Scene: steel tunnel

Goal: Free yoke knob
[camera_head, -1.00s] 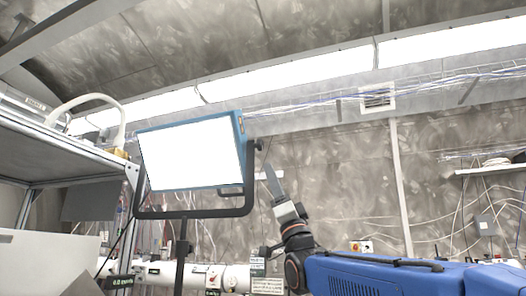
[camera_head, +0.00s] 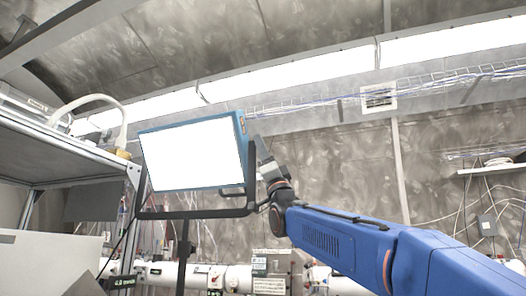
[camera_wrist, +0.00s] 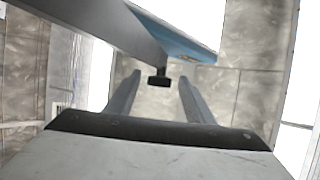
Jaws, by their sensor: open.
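The lamp panel (camera_head: 190,152) is bright white with a blue housing, held in a dark U-shaped yoke (camera_head: 195,214) on a stand. In the wrist view the yoke arm (camera_wrist: 105,25) crosses the upper left, with the blue housing (camera_wrist: 170,35) behind it. The small black yoke knob (camera_wrist: 159,80) sticks out from the arm, between and just beyond my gripper's open fingers (camera_wrist: 153,92). No contact shows. In the head view my gripper (camera_head: 264,155) is beside the right yoke arm, and the knob is hidden behind it.
A metal shelf (camera_head: 60,150) with a white hose stands at left. White pipes (camera_head: 230,278) run low behind the stand. A wall shelf (camera_head: 490,168) with hanging cables is at far right.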

